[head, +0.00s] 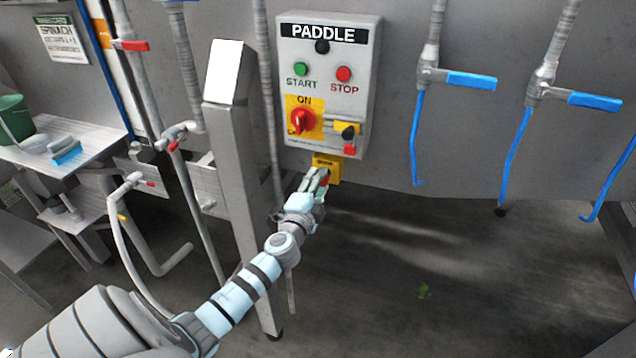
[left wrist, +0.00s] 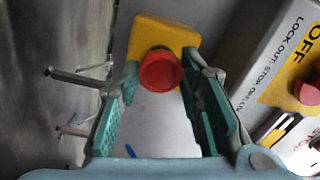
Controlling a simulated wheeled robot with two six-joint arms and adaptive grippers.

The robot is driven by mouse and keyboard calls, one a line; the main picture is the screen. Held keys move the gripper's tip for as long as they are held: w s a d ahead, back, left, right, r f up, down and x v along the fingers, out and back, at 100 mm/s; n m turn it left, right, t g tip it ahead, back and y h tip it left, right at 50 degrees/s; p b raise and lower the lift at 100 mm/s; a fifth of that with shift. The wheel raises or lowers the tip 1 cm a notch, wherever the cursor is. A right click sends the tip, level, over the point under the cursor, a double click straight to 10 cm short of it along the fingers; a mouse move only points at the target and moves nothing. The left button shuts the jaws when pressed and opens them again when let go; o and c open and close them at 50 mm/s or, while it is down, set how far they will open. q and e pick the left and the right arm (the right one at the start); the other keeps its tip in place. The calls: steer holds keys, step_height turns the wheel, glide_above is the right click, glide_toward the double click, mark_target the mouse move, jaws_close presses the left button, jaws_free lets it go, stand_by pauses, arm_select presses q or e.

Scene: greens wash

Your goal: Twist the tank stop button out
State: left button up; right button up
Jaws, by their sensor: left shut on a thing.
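The tank stop button is a red mushroom head (left wrist: 160,71) on a small yellow box (left wrist: 170,34) in the left wrist view. In the head view the yellow box (head: 327,162) sits just below the grey PADDLE panel, and the button is mostly hidden behind my gripper. My left gripper (head: 321,176) reaches up to the box from below left. In the left wrist view its green-padded fingers (left wrist: 161,74) stand on either side of the red head, shut on it. My right gripper is in neither view.
The grey PADDLE panel (head: 363,95) carries a green start button, a red stop button and a red rotary switch (head: 301,120). A steel post (head: 240,170) rises left of my gripper. Blue-handled valves (head: 470,80) with hoses hang at the right. The floor below is mostly clear.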

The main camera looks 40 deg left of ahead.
arm_select(q)
steer(key=shift+m+p, duration=0.3)
steer(key=shift+m, duration=1.8)
steer(key=o, duration=1.1)
steer(key=shift+o, duration=0.2)
steer(key=shift+s, duration=0.15)
steer(key=v, duration=1.2)
